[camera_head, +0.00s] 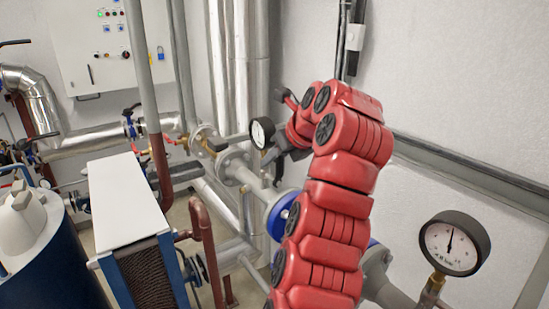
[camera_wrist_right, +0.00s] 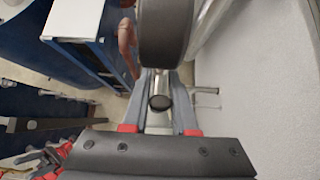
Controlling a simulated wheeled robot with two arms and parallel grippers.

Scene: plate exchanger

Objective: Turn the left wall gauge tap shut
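The left wall gauge (camera_head: 262,132), round with a white face and black case, is on the pipework in the middle of the head view. My right gripper (camera_head: 273,166) is just below and right of the gauge, partly hidden by my red wrist. In the right wrist view a large dark round body, probably the gauge (camera_wrist_right: 166,30), is ahead. The two fingers are apart, with a metallic cylinder (camera_wrist_right: 160,96) seen between them; contact is unclear. My left gripper is not in view.
A second, larger gauge (camera_head: 450,245) stands at lower right. Blue flanges (camera_head: 281,214) and pipes run beneath my right arm. A white-topped plate unit (camera_head: 125,200) and a blue tank (camera_head: 45,250) are at left. A control cabinet (camera_head: 110,45) hangs on the back wall.

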